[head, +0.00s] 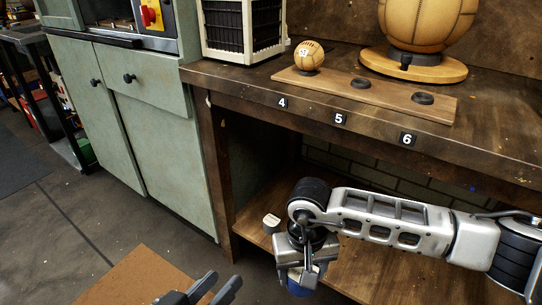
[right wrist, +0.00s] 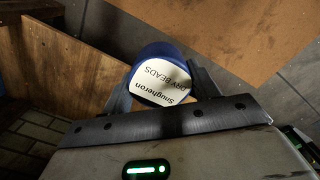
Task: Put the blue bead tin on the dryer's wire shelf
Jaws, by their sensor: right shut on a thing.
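The blue bead tin (right wrist: 161,76) has a white label face reading "Snugheron DRY BEADS". It sits between the fingers of my right gripper (right wrist: 165,90), which is shut on it. In the head view a blue edge of the tin (head: 300,288) shows below the right gripper (head: 304,272), in front of the bench's lower shelf; the rest is hidden. My left gripper (head: 222,283) is at the bottom edge, fingers apart and empty.
A workbench (head: 225,80) holds a black-grilled box (head: 243,30), a small leather ball (head: 309,55) on a board and a large ball (head: 425,22) on a stand. A small pale-topped container (head: 271,222) is on its lower shelf (head: 255,205).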

